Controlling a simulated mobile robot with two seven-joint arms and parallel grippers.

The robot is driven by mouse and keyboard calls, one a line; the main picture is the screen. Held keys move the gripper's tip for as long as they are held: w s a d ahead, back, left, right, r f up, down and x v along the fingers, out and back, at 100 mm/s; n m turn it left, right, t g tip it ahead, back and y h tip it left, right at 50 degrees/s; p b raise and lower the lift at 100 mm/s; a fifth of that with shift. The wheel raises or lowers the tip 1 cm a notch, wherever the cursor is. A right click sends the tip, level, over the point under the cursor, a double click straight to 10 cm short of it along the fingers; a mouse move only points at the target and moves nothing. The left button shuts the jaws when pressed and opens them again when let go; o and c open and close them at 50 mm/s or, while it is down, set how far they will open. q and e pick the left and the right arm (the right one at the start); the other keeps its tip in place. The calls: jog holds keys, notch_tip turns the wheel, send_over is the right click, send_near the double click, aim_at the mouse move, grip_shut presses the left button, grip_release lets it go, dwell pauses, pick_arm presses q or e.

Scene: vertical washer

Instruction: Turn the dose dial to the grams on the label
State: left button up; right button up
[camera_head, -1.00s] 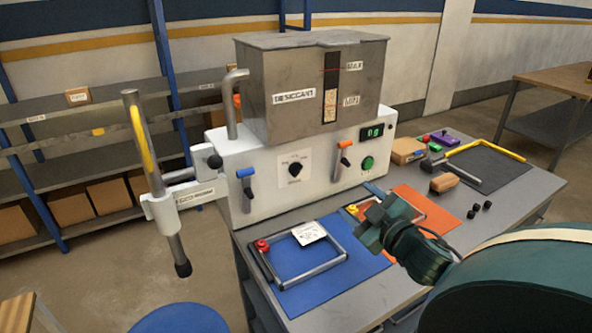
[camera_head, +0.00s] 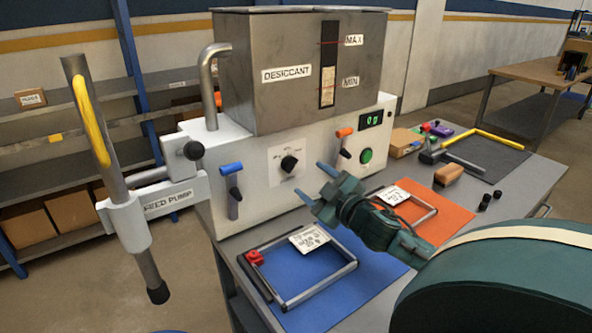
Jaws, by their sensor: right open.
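The dose dial (camera_head: 289,163) is a black knob on a white plate on the front panel of the desiccant machine (camera_head: 255,200). My right gripper (camera_head: 316,184) is open and empty, in front of the panel and a little right of and below the dial in the picture, apart from it. A white label (camera_head: 309,238) lies on the frame over the blue mat, its writing too small to read. Another white label (camera_head: 393,195) lies on the frame on the orange mat. My left gripper is not in view.
A blue-handled lever (camera_head: 232,185) and an orange-handled lever (camera_head: 344,142) flank the dial. A green button (camera_head: 366,155) and a small display (camera_head: 371,119) are at the right. The feed pump handle (camera_head: 110,165) stands at the left. A wooden-topped brush (camera_head: 448,174) lies on the table.

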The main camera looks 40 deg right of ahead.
aim_at(294, 167)
jog(key=w, duration=0.7)
jog(key=shift+w+d, duration=0.1)
jog(key=shift+d, duration=0.3)
jog(key=c, duration=1)
